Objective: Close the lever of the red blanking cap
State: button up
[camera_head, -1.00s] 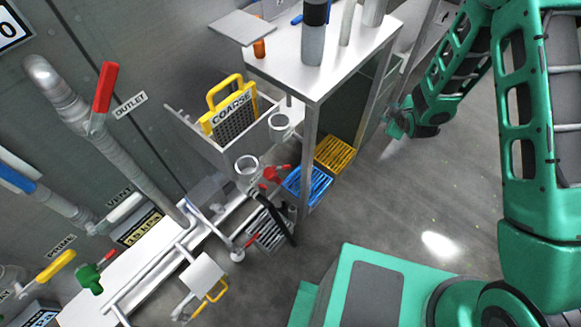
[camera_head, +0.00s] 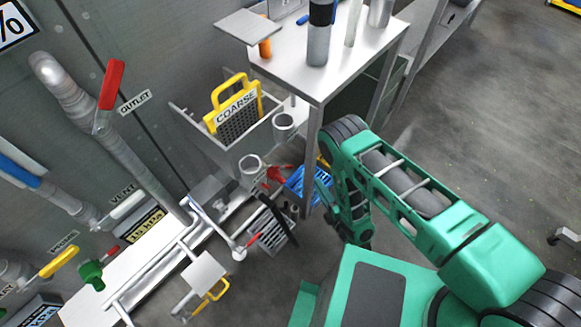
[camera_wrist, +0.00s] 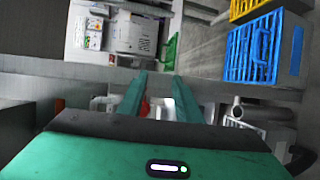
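A small red fitting, likely the red blanking cap (camera_head: 272,176), shows in the head view between a grey pipe end and the blue crate. Its lever is too small to make out. In the wrist view a red piece (camera_wrist: 145,107) shows between my fingers, farther off and partly hidden; I cannot tell if it is the same cap. My gripper (camera_wrist: 160,78) has its two green fingers apart with nothing held between them. In the head view my folded arm hides most of the gripper, beside the blue crate and apart from the red fitting.
A steel table (camera_head: 345,55) with bottles stands above, its leg close to my arm. A blue crate (camera_wrist: 252,52) and a yellow crate (camera_wrist: 250,8) lie beside it. A strainer box (camera_head: 190,112) and pipework fill the left. Floor is open at right.

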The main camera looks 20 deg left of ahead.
jog(key=shift+s+a+f+y, duration=0.2)
jog(key=shift+s+a, duration=0.15)
jog(key=shift+s, duration=0.15)
jog(key=shift+s+a+f+y, duration=0.1)
jog(key=shift+s+a+y, duration=0.1)
jog(key=shift+s+a, duration=0.25)
jog(key=y, duration=0.1)
send_near(290, 168)
jog(key=x, duration=1)
jog(key=shift+w+a, duration=0.25)
jog(key=shift+f, duration=0.1)
grip_shut()
